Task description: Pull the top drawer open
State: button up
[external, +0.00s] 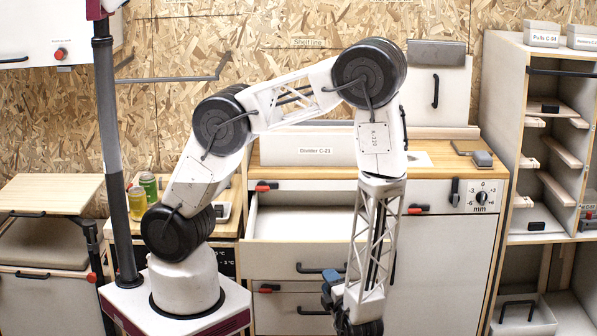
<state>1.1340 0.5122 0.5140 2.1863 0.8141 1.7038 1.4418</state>
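The top drawer (275,258) is in the cabinet behind my arm. It stands pulled out, with its pale, empty-looking interior (300,222) showing above the front panel. Its dark bar handle (312,269) is on the front, partly covered at the right by my arm. My arm reaches down in front of the drawer's right side.
A lower drawer (280,312) with its own handle is below. A white cabinet door (440,255) and a dial (482,197) are at the right. A dark post (108,150) rises left of my base. Shelves (555,150) stand far right; jars (148,185) stand left.

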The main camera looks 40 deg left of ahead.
jog(key=shift+v, duration=1.55)
jog(key=w+a+r+n+g+h, duration=0.3)
jog(key=r+n+g+h, duration=0.1)
jog(key=r+n, duration=0.3)
jog(key=w+a+r+n+g+h, duration=0.3)
jog(key=r+n+h, duration=0.1)
jog(key=r+n, duration=0.3)
jog(key=w+a+r+n+g+h, duration=0.3)
jog(key=r+n+g+h, duration=0.1)
jog(key=r+n, duration=0.3)
jog(key=s+a+r+n+t+h, duration=0.2)
jog(key=a+r+n+t+h, duration=0.1)
jog(key=a+r+n, duration=0.6)
jog(key=s+a+r+n+t+h, duration=0.3)
jog(key=a+r+n, duration=0.5)
jog(key=a, duration=0.4)
jog(key=shift+s+r+n+h, duration=0.25)
jog(key=shift+r+n+h, duration=0.15)
jog(key=shift+n, duration=0.3)
